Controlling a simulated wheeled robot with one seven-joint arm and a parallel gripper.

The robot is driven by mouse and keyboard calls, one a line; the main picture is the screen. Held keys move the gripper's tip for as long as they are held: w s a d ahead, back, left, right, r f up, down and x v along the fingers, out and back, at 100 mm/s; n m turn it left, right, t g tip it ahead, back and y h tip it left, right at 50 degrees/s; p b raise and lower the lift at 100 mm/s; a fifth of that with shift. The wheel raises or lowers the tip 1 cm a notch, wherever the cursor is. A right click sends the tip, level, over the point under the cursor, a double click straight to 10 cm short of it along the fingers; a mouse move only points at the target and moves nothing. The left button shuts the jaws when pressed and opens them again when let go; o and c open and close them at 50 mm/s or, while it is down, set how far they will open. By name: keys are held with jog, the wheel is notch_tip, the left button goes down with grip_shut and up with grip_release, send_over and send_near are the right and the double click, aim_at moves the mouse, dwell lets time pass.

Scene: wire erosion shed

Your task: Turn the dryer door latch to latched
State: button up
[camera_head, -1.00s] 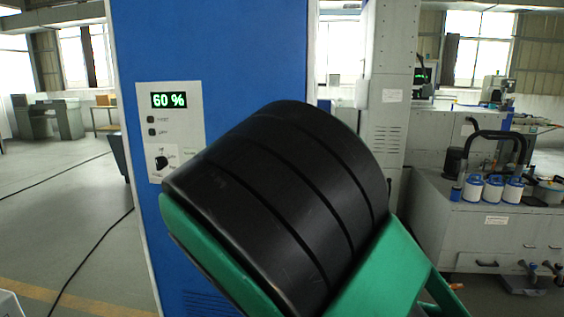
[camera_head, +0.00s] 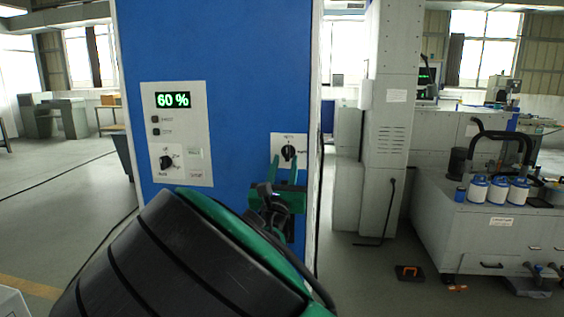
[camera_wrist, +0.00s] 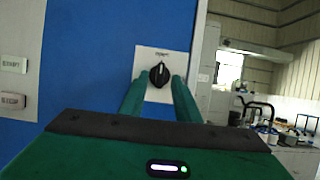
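The dryer door latch (camera_head: 288,152) is a black rotary knob on a white plate (camera_head: 277,139), on the blue cabinet front near its right edge. In the wrist view the knob (camera_wrist: 159,75) has a pale mark near its top, and it looks roughly upright. The plate's small labels are too blurred to read surely. My gripper (camera_head: 288,165) is open, its green fingers pointing at the plate. In the wrist view the fingertips (camera_wrist: 159,84) lie either side of the knob's lower part with gaps; I cannot tell whether they reach its depth.
A control panel (camera_head: 200,152) with a green "60 %" display, two buttons and another black knob is on the cabinet's left. A grey bench (camera_head: 490,235) with blue-and-white containers stands at right.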

aim_at(288, 153)
jog(key=shift+x, duration=1.4)
grip_shut()
